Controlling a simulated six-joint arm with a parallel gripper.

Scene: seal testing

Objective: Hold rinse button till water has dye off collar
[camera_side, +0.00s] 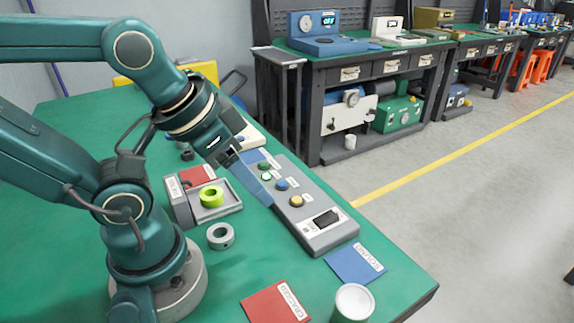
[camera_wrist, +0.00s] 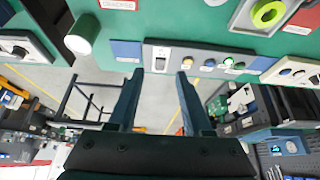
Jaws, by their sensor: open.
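The yellow-green collar (camera_side: 211,196) sits in a small grey tray (camera_side: 232,207) left of the button panel; the wrist view shows it at the top right (camera_wrist: 268,12). The grey panel (camera_side: 345,233) carries green, blue and orange-yellow round buttons and a dark switch (camera_side: 326,218). The labels are too small to read, so I cannot tell which is the rinse button. My gripper (camera_side: 270,203) is open and empty over the panel. In the wrist view (camera_wrist: 158,74) its right fingertip appears near the orange-yellow button (camera_wrist: 187,63); contact cannot be told. No flowing water is visible.
A grey ring (camera_side: 220,236) lies on the green table in front of the tray. A red card (camera_side: 275,303), a blue card (camera_side: 354,263) and a pale cylinder (camera_side: 352,303) are near the front edge. Another red card (camera_side: 198,174) lies behind the tray.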

